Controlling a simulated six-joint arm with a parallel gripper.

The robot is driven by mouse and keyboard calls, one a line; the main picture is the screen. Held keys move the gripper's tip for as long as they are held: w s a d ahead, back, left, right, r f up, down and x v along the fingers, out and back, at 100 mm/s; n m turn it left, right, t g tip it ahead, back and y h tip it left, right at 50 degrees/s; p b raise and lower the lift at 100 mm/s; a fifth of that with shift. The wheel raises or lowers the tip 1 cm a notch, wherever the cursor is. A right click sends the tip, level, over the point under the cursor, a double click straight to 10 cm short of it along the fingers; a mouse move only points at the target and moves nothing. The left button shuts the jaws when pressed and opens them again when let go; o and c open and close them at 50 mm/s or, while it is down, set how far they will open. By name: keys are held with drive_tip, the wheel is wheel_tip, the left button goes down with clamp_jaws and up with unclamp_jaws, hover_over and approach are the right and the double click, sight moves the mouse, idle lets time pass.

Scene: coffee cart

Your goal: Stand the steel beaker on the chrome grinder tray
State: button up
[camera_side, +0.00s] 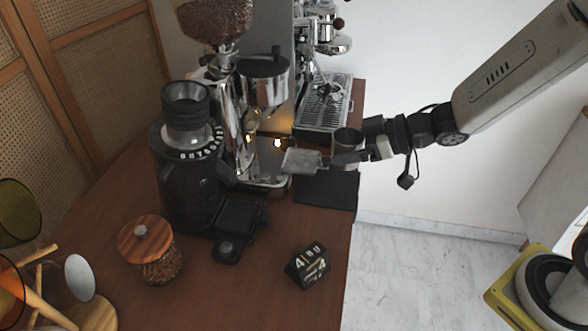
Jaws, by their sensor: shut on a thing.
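The steel beaker (347,136) is a small grey metal cup with a dark open top. It is upright, between the fingers of my gripper (345,151), which is shut on it. My gripper reaches in from the right, and its fingers hide part of the beaker. The chrome grinder (234,122) stands to the left, with a shiny chrome base (264,185) low at its foot. A flat grey metal plate (302,161) shows between this grinder and the beaker. I cannot tell for sure whether this plate is the grinder's tray. The beaker appears just right of it.
An espresso machine with a drip grate (324,101) stands behind the beaker. A black mat (327,190) lies below. Bare wood (300,225) lies around the cube.

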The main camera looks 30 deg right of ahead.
sight(343, 130)
drive_tip(key=shift+w+d+r+m+t+h, duration=0.1)
drive_tip(key=shift+d+r+m+t+h, duration=0.25)
drive_tip(key=shift+d+r, duration=0.35)
drive_tip(key=shift+w+d+r+m+t+h, duration=0.2)
drive_tip(key=shift+d+r+m, duration=0.25)
drive_tip(key=shift+r, duration=0.45)
drive_tip(key=shift+w+a+f, duration=0.45)
drive_tip(key=shift+w+f, duration=1.1)
drive_tip(key=shift+w, duration=0.6)
drive_tip(key=shift+w+a+f, duration=0.4)
drive_tip(key=shift+w+f, duration=1.2)
drive_tip(key=shift+w, duration=0.55)
drive_tip(key=shift+w+a+f, duration=0.45)
drive_tip(key=shift+w+f, duration=1.1)
drive_tip(key=shift+w, duration=0.6)
drive_tip(key=shift+w+f, duration=0.3)
drive_tip(key=shift+f, duration=1.5)
drive_tip(key=shift+f, duration=0.15)
